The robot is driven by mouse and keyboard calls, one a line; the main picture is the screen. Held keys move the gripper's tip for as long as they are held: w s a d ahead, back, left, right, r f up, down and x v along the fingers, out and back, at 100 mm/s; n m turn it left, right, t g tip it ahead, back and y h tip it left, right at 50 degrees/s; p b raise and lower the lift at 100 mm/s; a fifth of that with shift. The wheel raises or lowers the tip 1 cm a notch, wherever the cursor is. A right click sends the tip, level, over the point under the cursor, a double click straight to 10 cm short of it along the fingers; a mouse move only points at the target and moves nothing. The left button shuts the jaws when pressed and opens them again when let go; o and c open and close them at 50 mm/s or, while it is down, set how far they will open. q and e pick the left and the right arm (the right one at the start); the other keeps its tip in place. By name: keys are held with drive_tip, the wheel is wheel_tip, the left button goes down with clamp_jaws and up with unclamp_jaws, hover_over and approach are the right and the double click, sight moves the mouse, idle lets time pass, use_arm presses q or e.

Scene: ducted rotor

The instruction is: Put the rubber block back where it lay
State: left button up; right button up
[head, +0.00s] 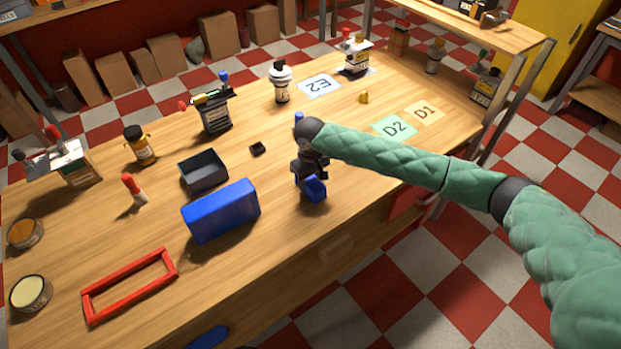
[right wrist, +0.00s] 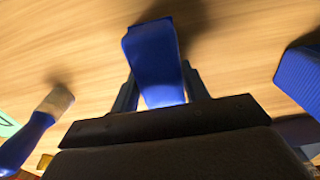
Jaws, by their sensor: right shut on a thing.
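My right gripper (head: 311,182) is over the front middle of the table and points down. It is shut on a small blue block, which I take for the rubber block (head: 315,189). In the right wrist view the block (right wrist: 153,62) is between the two fingers (right wrist: 157,90), with its far end reaching out past them. A dark shadow on the wood lies beyond it; I cannot tell whether the block touches the table. My left gripper is out of view.
A large blue box (head: 221,211) stands left of my right gripper, with a dark grey tray (head: 203,173) behind it. A red frame (head: 130,288) lies at front left. Cards D2 (head: 394,127) and D1 (head: 425,111) lie at right. A blue-handled brush (right wrist: 30,140) is close by.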

sight(310, 179)
drive_tip(key=shift+f, duration=0.1)
drive_tip(key=o, duration=1)
drive_tip(key=shift+c, duration=0.2)
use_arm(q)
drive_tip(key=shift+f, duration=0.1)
use_arm(e)
drive_tip(key=shift+r, duration=0.3)
wheel_tip(310, 179, up, 10)
drive_tip(key=b, duration=0.3)
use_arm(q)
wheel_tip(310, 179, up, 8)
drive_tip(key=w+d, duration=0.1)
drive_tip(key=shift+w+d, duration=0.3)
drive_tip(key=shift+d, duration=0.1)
use_arm(e)
drive_tip(key=shift+r, duration=0.8)
drive_tip(key=shift+s, duration=0.1)
